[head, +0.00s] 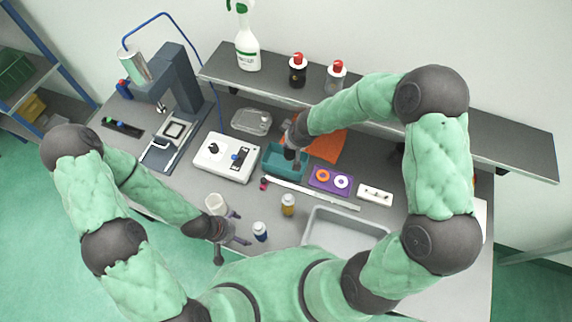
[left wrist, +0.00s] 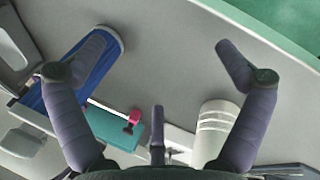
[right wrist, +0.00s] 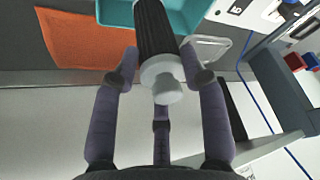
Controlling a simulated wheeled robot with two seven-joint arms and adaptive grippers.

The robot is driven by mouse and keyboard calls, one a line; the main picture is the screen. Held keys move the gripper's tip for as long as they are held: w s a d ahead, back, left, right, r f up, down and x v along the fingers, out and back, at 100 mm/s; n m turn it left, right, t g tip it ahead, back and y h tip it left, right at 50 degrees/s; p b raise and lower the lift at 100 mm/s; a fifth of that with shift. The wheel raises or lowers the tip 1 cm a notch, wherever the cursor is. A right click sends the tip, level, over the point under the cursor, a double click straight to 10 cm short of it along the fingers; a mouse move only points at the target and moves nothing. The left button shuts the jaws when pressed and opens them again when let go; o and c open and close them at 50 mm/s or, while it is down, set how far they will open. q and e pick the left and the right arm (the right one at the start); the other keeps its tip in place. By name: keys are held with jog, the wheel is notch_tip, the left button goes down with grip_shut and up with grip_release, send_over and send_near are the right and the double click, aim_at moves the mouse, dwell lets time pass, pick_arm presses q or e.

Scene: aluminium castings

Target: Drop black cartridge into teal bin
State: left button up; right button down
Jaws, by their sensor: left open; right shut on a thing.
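The teal bin (head: 285,168) stands on the bench below the shelf; its rim also shows at the top of the right wrist view (right wrist: 202,20). My right gripper (head: 294,136) is over the bin's back part, shut on the black cartridge (right wrist: 155,32). The cartridge is ribbed with a pale end cap towards the camera, and its far end reaches over the bin opening. In the head view the arm partly hides it. My left gripper (head: 228,238) is open and empty, low at the front of the bench by a white cup (head: 215,203).
An orange cloth (head: 328,145) lies right of the bin. A white control box (head: 226,157) stands left of it. A purple tray with rings (head: 331,180), an amber bottle (head: 288,204), a blue bottle (head: 260,231) and a grey tray (head: 345,232) are in front. A shelf (head: 440,127) overhangs behind.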

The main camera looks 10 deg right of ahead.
jog(key=shift+a+f, duration=0.1)
jog(key=shift+f, duration=0.2)
jog(key=c, duration=0.6)
grip_release()
jog(key=shift+r, duration=0.1)
jog(key=v, duration=1.1)
jog(key=shift+s+r, duration=0.3)
jog(key=shift+r, duration=0.05)
